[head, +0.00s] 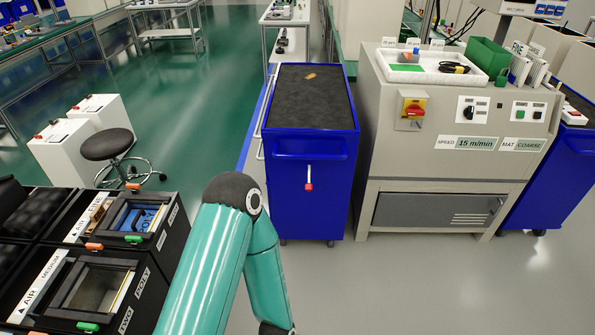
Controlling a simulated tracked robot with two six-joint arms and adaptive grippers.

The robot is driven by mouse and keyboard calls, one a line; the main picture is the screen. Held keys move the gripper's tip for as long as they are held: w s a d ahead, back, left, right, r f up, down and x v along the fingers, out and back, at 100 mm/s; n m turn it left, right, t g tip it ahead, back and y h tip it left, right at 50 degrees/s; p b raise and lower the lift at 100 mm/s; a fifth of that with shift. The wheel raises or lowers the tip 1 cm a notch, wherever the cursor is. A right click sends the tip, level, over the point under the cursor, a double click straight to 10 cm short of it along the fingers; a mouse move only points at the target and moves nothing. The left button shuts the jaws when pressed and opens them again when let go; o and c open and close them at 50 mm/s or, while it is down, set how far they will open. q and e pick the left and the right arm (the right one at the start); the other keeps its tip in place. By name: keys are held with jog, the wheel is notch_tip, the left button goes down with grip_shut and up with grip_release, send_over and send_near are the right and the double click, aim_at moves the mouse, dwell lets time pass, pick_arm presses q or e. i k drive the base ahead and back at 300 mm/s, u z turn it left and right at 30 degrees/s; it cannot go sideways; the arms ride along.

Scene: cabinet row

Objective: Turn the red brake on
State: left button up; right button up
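A red rotary handle on a yellow plate (412,109) sits on the front panel of the beige machine (385,150), right of centre. A small lever with a red tip (309,185) hangs down on the front of the blue cabinet (330,215). I cannot tell from this view which of these is the brake. One teal arm of mine bends in the lower middle, in front of the blue cabinet's left side. Its far end leaves the bottom edge, so its gripper is hidden. My other arm and gripper are out of the picture.
Black boxes with small windows (60,309) stand at lower left. A round stool (107,145) and white boxes (62,150) stand behind them. A white tray (385,70) and green bin (487,57) rest on the machine. Grey floor (400,290) is clear in front.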

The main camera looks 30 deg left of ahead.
aim_at(309, 186)
jog(key=u, duration=0.55)
jog(key=i, duration=1.2)
jog(key=u, duration=0.85)
jog(key=k, duration=0.85)
jog(key=u, duration=0.2)
jog(key=i, duration=0.9)
jog(key=z, duration=0.05)
